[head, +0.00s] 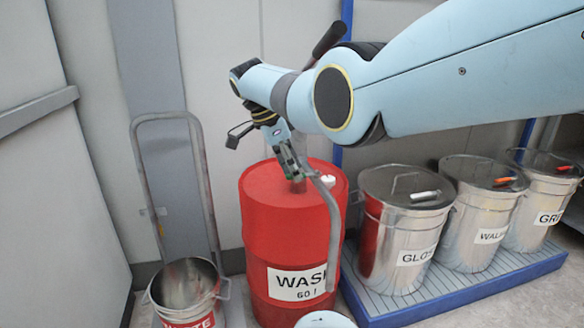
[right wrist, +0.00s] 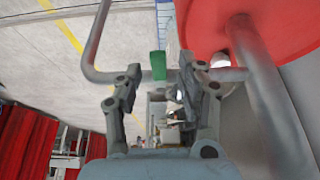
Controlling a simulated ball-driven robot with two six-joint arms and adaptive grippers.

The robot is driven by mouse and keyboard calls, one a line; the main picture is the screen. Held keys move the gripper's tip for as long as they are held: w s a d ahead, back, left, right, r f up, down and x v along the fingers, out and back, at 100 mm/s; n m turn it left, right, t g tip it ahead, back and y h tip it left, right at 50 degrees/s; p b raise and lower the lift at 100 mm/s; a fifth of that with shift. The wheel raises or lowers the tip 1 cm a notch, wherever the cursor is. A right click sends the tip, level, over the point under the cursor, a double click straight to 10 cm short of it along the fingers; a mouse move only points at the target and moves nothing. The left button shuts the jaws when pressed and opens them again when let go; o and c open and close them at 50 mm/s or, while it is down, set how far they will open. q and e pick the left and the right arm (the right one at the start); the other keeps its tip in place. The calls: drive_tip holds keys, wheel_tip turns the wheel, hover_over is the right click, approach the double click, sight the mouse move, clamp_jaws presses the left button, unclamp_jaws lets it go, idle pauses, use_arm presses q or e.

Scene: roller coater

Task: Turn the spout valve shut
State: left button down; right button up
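A grey spout pipe (head: 333,225) rises from the red drum (head: 262,225) marked WASH and bends down over its front. In the right wrist view the spout pipe (right wrist: 105,75) crosses from the thick standpipe (right wrist: 272,95) to a bend at the left. A green valve lever (right wrist: 158,66) stands on this pipe, roughly crosswise to it. My right gripper (head: 293,170) is at the pipe above the drum top. In the right wrist view its fingers (right wrist: 160,82) are apart, with the green lever between their tips; contact cannot be told. My left gripper is out of view.
A white-rimmed container (head: 325,320) stands under the spout. A metal waste bucket (head: 187,288) and a tall frame (head: 202,180) are at the left. Lidded metal bins (head: 398,235) stand on a blue platform (head: 440,300) at the right. A white cap (head: 328,181) sits on the drum.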

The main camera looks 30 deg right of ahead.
drive_tip(key=v, duration=1.2)
drive_tip(key=shift+a, duration=0.1)
